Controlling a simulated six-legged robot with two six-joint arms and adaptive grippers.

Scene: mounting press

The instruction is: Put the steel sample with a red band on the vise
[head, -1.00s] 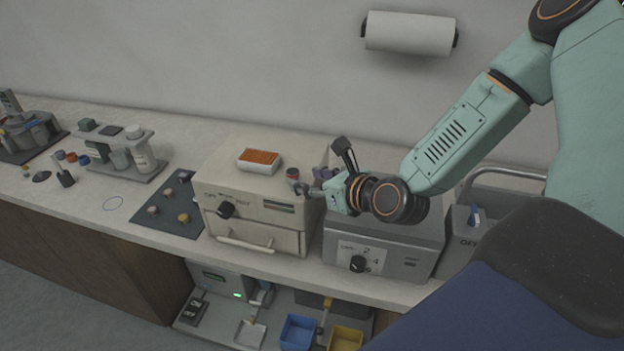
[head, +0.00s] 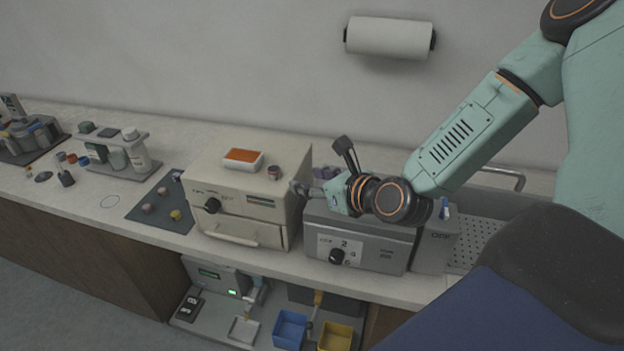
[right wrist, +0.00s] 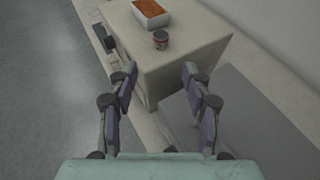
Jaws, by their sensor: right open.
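A small steel sample with a red band (head: 274,173) stands upright on top of the beige oven (head: 250,188), near its right edge. It also shows in the right wrist view (right wrist: 160,40), ahead of the fingertips. My right gripper (head: 306,182) is just right of the sample and apart from it. In the right wrist view its two fingers (right wrist: 159,72) are spread with nothing between them. My left gripper is in no view. I cannot clearly make out a vise.
A white tray with orange contents (head: 243,160) sits beside the sample on the oven. A grey press unit (head: 365,245) stands below my right gripper. A dark mat (head: 150,212) with several small samples lies left. Blue (head: 290,328) and yellow (head: 336,337) bins are on the lower shelf.

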